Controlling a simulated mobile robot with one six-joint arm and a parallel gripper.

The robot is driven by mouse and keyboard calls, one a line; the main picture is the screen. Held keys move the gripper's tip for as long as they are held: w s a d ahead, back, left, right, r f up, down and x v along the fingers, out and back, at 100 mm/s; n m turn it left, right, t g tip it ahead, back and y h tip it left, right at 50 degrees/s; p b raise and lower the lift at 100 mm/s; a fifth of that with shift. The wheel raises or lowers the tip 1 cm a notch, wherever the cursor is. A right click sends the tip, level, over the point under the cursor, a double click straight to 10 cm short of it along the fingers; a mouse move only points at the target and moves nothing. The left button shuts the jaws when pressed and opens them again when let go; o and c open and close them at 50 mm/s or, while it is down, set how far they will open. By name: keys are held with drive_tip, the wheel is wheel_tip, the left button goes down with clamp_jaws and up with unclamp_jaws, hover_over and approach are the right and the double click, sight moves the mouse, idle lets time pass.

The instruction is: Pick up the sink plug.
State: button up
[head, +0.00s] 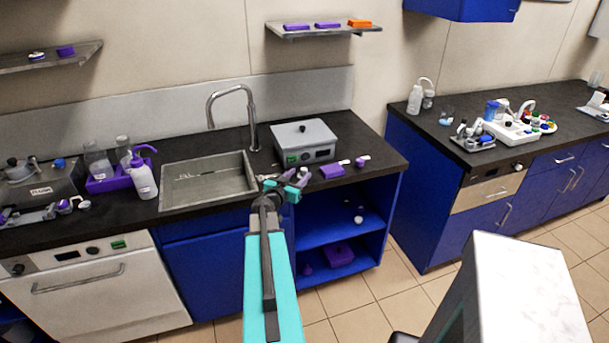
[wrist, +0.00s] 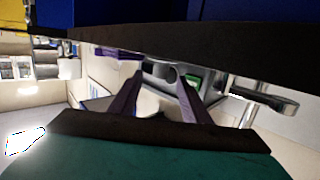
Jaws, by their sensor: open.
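I cannot pick out the sink plug with certainty in either view. My gripper (head: 287,182) is at the counter's front edge, just right of the sink and in front of the grey box. In the wrist view, my gripper (wrist: 158,75) shows two purple-looking fingers spread apart with nothing held between them. The wrist picture appears turned over, with the dark counter across its top.
A grey box (head: 305,140) with a display stands behind my gripper. A purple block (head: 332,171) and small white and purple pieces (head: 361,161) lie to its right. The faucet (head: 233,95) rises behind the sink. A purple bottle caddy (head: 108,182) stands left of it.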

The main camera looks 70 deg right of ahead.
sight(302, 171)
drive_tip(key=shift+d, duration=0.15)
drive_tip(key=shift+s+d+f+p, duration=0.1)
drive_tip(key=shift+d+f+p, duration=0.15)
drive_tip(key=shift+d, duration=0.55)
drive_tip(key=shift+s+d+f+p, duration=0.1)
drive_tip(key=shift+d+p, duration=0.1)
drive_tip(key=shift+d, duration=0.6)
drive_tip(key=shift+s+d+f+p, duration=0.1)
drive_tip(key=shift+d+f+p, duration=0.15)
drive_tip(key=shift+d, duration=0.55)
drive_tip(key=shift+w, duration=0.1)
clamp_jaws()
drive_tip(key=shift+r, duration=0.2)
drive_tip(key=shift+r, duration=4.85)
